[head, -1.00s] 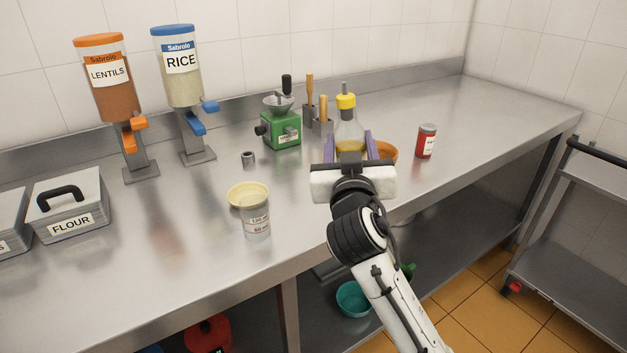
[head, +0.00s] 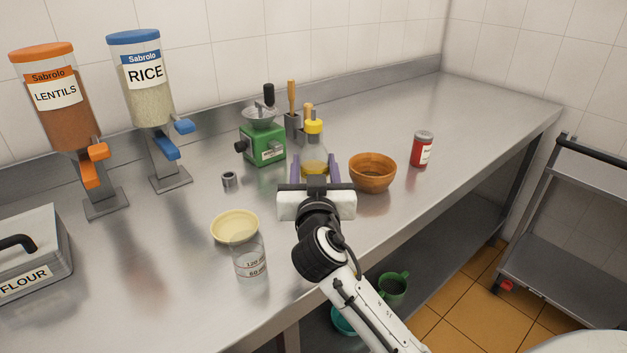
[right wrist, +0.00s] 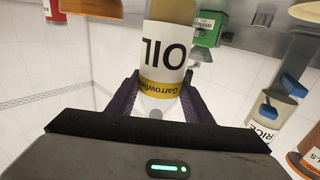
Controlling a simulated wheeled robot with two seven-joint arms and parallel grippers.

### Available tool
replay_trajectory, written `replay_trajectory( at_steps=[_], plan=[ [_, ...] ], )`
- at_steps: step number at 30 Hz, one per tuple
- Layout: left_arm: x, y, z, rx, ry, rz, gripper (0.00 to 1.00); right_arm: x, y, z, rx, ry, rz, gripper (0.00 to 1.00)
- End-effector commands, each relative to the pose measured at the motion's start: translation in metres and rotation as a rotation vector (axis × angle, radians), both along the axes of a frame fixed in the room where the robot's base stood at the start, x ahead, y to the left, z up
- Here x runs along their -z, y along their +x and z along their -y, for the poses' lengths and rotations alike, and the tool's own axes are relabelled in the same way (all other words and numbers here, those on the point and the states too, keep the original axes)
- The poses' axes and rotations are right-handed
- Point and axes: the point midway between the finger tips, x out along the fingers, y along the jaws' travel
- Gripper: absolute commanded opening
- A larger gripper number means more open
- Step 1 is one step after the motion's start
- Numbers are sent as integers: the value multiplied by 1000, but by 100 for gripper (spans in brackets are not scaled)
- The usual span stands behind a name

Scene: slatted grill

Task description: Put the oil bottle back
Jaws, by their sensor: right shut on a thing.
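The bottle is left of the wooden bowl and just right of the green grinder. Its base is hidden behind my gripper, so I cannot tell whether it touches the counter. My left gripper is out of view.
The green grinder (head: 263,146) and a utensil holder (head: 293,126) stand close behind left. The wooden bowl (head: 372,175) and red can (head: 421,150) are to the right. A pale dish (head: 234,225) and measuring cup (head: 250,262) are front left. The counter's right end is clear.

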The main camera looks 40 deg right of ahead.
Motion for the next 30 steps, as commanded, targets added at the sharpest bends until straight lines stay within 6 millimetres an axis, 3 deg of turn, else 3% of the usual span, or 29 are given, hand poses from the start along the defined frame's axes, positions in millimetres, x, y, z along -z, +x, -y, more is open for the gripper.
replay_trajectory(
  at_steps=[6,18,19,21,30],
  plan=[
    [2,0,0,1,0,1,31,28,0,0,-1,-4,0,13],
    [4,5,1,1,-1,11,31,33,0,0,-1,-2,3,13],
    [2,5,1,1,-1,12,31,33,0,0,-1,0,-1,51],
    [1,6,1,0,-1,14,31,33,0,0,-1,-1,-2,63],
    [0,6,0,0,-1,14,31,32,0,0,-1,-1,-2,65]
  ],
)
